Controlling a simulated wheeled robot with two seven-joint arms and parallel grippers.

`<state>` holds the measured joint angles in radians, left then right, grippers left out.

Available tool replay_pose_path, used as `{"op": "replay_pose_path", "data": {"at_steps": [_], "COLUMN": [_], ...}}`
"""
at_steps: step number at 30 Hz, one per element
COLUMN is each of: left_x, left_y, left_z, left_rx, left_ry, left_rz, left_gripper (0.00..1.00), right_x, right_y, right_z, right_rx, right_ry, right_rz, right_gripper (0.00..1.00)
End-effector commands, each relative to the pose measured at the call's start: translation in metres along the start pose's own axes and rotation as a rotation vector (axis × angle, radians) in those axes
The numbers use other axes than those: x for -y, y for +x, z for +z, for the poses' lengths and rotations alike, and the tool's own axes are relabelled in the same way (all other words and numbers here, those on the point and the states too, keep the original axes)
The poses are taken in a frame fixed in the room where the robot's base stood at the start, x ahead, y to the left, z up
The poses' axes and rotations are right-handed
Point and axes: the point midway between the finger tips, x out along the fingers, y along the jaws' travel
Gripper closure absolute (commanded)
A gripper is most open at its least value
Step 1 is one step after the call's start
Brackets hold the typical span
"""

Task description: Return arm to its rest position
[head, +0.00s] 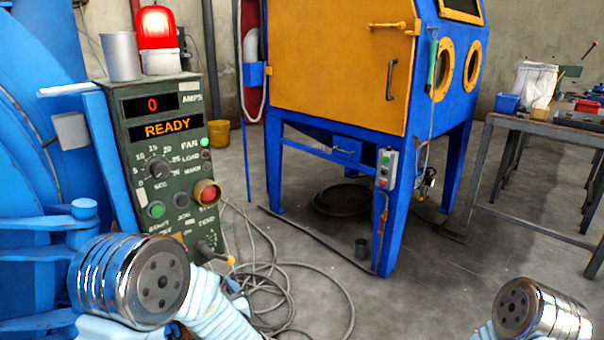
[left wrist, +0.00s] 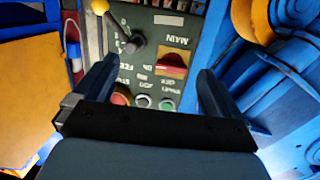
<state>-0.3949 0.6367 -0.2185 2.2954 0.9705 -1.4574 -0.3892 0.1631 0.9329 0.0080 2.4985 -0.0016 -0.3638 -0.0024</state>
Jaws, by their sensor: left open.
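My left gripper (left wrist: 158,66) is open and empty in the left wrist view, with its two dark fingers apart in front of the green control panel (left wrist: 150,20). A red main switch (left wrist: 172,62) shows between the fingers, and a yellow-tipped lever (left wrist: 118,28) beyond the left finger. Buttons sit low between the fingers; contact cannot be told. In the head view the control panel (head: 137,150) stands at left, with a lit "READY" display (head: 165,130). Neither gripper shows in the head view.
A blue cabinet (head: 390,240) with an orange door (head: 330,70) stands behind. Hoses (head: 290,270) lie on the floor. A metal table (head: 545,125) with tools is at right. A red lamp (head: 156,30) tops the panel. Large blue machinery (head: 35,110) is at far left. Floor at centre right is open.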

Motion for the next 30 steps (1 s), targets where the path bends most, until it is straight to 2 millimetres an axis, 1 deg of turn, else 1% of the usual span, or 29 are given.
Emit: {"op": "replay_pose_path", "data": {"at_steps": [1,2,3,5,6,8,9,11,12,15,18,19,21,30], "left_x": [-0.005,-0.01,-0.016,-0.021,-0.022,-0.018,-0.014,-0.005,0.003,0.02,0.032,0.035,0.038,0.038], "left_y": [0.003,0.001,-0.004,-0.019,-0.035,-0.064,-0.086,-0.12,-0.142,-0.188,-0.217,-0.222,-0.229,-0.229], "left_z": [0.03,0.052,0.084,0.134,0.166,0.209,0.233,0.262,0.277,0.299,0.308,0.31,0.311,0.311], "left_rx": [0.087,0.152,0.253,0.425,0.546,0.727,0.845,1.008,1.107,1.302,1.421,1.443,1.469,1.469], "left_ry": [0.018,0.028,0.04,0.058,0.07,0.088,0.101,0.119,0.131,0.159,0.18,0.186,0.192,0.192], "left_rz": [0.066,0.12,0.192,0.3,0.365,0.45,0.501,0.564,0.6,0.666,0.705,0.713,0.722,0.722], "left_gripper": [0.02,0.02,0.02,0.02,0.02,0.02,0.02,0.02,0.02,0.02,0.02,0.02,0.02,0.02], "right_x": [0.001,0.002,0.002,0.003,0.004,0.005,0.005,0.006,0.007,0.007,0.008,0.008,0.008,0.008], "right_y": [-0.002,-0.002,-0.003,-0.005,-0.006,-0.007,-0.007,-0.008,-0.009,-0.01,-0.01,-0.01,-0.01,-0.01], "right_z": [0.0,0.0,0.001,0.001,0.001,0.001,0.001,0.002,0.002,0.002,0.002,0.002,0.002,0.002], "right_rx": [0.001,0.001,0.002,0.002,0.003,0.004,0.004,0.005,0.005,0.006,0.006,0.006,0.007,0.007], "right_ry": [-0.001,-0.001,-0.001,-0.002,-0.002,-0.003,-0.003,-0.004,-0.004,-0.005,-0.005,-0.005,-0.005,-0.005], "right_rz": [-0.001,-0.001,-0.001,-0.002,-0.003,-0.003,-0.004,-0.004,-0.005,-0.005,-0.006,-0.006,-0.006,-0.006], "right_gripper": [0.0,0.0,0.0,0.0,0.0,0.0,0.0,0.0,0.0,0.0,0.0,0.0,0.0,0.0]}}
